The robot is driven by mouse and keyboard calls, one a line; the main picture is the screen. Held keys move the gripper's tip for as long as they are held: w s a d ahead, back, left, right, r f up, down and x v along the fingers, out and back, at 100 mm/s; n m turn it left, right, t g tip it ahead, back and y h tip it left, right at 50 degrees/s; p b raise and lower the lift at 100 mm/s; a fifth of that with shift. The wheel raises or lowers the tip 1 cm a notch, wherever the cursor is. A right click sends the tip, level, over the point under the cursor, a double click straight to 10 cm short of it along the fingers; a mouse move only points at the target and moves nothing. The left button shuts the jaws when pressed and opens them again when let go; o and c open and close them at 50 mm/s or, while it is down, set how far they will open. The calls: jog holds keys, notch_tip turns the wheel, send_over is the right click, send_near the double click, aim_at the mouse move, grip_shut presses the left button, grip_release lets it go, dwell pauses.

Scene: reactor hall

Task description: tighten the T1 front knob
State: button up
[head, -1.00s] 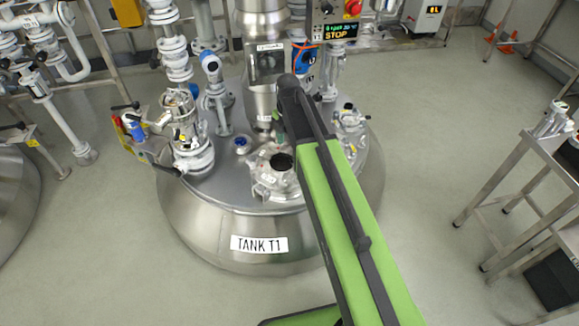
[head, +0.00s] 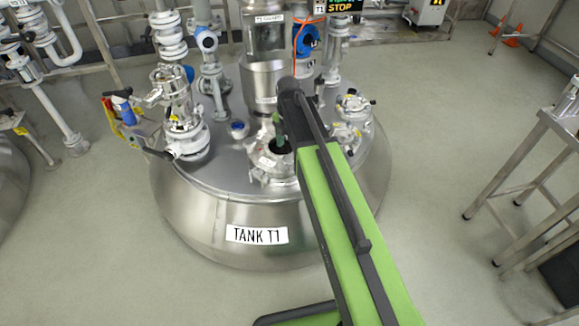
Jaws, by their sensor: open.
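The steel tank T1 (head: 215,218) stands in the middle of the head view, with the label TANK T1 on its front. A round silver port fitting (head: 268,172) with a dark opening sits on the front of its lid. Clamp parts ring the fitting, but they are too small to tell which one is the front knob. My gripper (head: 277,138) hangs at the end of my green and black arm, over the back right edge of this fitting. My arm hides part of the fitting's right side. The fingers show small and dark green; nothing is seen held in them.
A tall steel column (head: 265,75) rises just behind the gripper. Valves and pipes (head: 183,120) stand at the lid's left, and more fittings (head: 353,110) at its right. A steel table (head: 545,130) stands at far right. The floor in front is clear.

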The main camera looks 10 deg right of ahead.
aim_at(289, 159)
notch_tip(289, 159, down, 5)
jog(key=b, duration=0.4)
jog(key=shift+f, duration=0.2)
jog(key=shift+r, duration=0.1)
jog(key=c, duration=1.2)
jog(key=shift+d, duration=0.15)
jog(key=shift+c, duration=0.8)
